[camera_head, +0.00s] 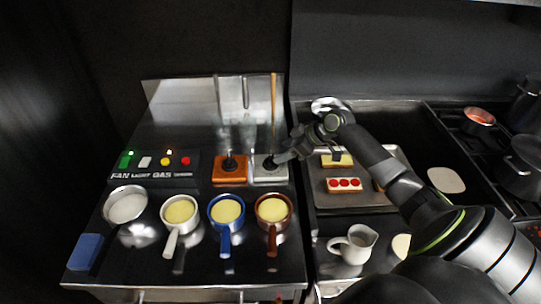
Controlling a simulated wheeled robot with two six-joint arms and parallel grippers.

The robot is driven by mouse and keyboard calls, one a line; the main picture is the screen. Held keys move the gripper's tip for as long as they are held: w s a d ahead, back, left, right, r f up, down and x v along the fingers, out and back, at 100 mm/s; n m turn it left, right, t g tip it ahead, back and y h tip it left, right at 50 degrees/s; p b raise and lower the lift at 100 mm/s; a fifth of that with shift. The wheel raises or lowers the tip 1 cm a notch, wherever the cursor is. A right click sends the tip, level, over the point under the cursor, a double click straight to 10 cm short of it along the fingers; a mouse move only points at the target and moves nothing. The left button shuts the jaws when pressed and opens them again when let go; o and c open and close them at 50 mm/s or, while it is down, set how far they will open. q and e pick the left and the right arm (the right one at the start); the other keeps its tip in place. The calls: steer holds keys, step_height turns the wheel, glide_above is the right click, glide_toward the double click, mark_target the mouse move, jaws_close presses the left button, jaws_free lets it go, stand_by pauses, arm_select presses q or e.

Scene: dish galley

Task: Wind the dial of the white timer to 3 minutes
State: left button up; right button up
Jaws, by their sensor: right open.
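The white timer (270,175) is a pale square block with a dark dial (268,162) on top, on the steel counter right of an orange timer (230,175). My right gripper (282,157) is at the white timer's right side, close to its dial. It is open, and nothing shows between its fingers. I cannot tell whether a finger touches the dial. The dial's marks are too small to read. My left gripper is not in view.
Several small pans of yellow liquid (226,210) stand in front of the timers, handles forward. A panel with coloured buttons (155,166) is at the left. A tray (325,200) with food lies under my right arm. A white jug (355,246) stands in front of it.

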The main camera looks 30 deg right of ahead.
mark_target(271, 157)
steer(key=p+x, duration=0.1)
steer(key=x, duration=0.6)
steer(key=c, duration=0.9)
steer(key=shift+c, duration=0.2)
stand_by(0.7)
steer(key=o, duration=0.9)
steer(key=shift+o, duration=0.2)
